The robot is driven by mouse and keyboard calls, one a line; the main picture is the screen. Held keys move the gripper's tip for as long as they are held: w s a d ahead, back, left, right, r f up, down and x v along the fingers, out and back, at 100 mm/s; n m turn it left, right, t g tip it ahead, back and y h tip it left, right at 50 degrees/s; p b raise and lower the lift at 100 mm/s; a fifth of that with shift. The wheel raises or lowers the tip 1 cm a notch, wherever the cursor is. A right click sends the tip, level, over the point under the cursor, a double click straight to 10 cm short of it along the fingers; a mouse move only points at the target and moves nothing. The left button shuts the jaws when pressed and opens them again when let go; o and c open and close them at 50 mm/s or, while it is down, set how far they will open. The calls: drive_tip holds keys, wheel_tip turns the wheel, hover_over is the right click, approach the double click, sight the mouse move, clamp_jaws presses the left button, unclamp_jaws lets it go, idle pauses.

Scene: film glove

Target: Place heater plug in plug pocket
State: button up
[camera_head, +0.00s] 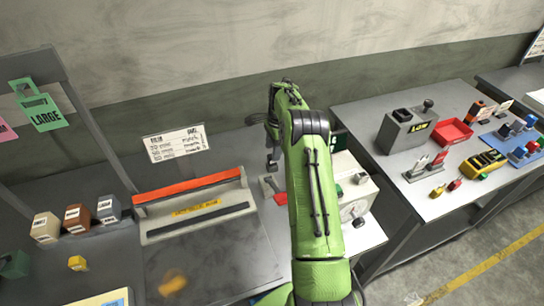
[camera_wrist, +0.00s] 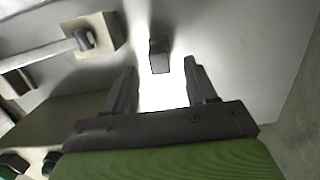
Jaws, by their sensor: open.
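My gripper (camera_wrist: 160,88) is open, its two dark fingers spread in the wrist view. A small dark block (camera_wrist: 159,56) stands on the pale surface beyond the gap between them, apart from both fingers; it may be the heater plug, but I cannot tell. My arm hides part of that box. I cannot make out the plug pocket for certain.
A sealer with an orange bar (camera_head: 190,187) stands left of my arm. Several small labelled blocks (camera_head: 76,218) sit farther left. The right table holds a grey box (camera_head: 407,129), a red tray (camera_head: 452,132) and a yellow device (camera_head: 484,163). A wall is close behind.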

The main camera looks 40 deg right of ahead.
drive_tip(key=a+r+n, duration=0.3)
drive_tip(key=a+r, duration=0.1)
drive_tip(key=r, duration=1.1)
drive_tip(key=s+a+r+n+t+h, duration=0.2)
drive_tip(key=s+a+r+n, duration=0.5)
drive_tip(key=s+a+r, duration=0.3)
drive_tip(key=s+a+n+t, duration=0.1)
drive_tip(key=s+a+n, duration=0.4)
drive_tip(key=s, duration=0.6)
drive_tip(key=s+a+f+n+t, duration=0.1)
drive_tip(key=s+a+n+t, duration=0.1)
drive_tip(key=s+a+n, duration=0.4)
drive_tip(key=s, duration=0.5)
drive_tip(key=shift+f+y+p, duration=0.3)
drive_tip(key=shift+s+f, duration=0.15)
